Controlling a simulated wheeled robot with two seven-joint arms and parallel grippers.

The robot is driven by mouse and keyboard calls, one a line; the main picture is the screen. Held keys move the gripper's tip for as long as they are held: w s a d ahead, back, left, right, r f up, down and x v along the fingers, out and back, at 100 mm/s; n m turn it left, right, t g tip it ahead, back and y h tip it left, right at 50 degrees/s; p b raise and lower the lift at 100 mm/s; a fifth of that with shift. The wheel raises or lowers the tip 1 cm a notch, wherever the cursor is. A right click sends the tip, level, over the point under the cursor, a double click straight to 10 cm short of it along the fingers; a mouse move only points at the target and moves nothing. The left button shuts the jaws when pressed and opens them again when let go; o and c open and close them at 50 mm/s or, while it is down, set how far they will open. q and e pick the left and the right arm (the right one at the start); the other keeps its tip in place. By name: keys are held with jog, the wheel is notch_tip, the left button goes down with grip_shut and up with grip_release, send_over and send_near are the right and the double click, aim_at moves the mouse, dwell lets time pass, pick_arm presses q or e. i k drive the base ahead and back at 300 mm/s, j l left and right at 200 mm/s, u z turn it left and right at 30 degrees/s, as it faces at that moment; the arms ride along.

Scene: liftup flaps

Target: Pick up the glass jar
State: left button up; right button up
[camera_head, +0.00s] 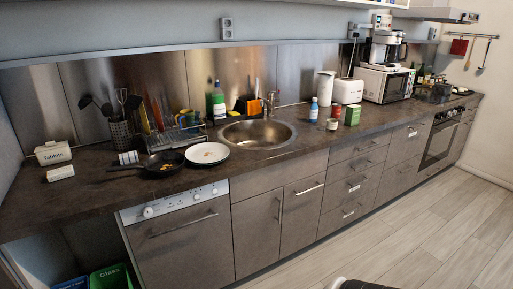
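I cannot pick out the glass jar for certain. A small jar-like container (332,124) stands on the counter to the right of the sink, and it is too small to tell whether it is glass. A small red item (337,110) is just behind it, a green box (353,115) is to its right, and a blue bottle (314,110) is to its left. Neither of my grippers can be made out in the head view. A dark and white rounded part at the bottom edge is cut off.
The dark counter (400,117) runs along the wall with a round sink (257,133). A pan (163,164), a white plate (207,153) and a dish rack stand left of it. A toaster (347,91) and microwave (385,84) stand at the back right. The floor (430,230) in front is clear.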

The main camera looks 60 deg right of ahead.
aim_at(332, 120)
jog(key=z, duration=2.55)
jog(key=i+j+z, duration=0.15)
jog(key=i+z, duration=0.15)
jog(key=z, duration=0.15)
jog(key=i+j+z, duration=0.2)
jog(key=z, duration=0.2)
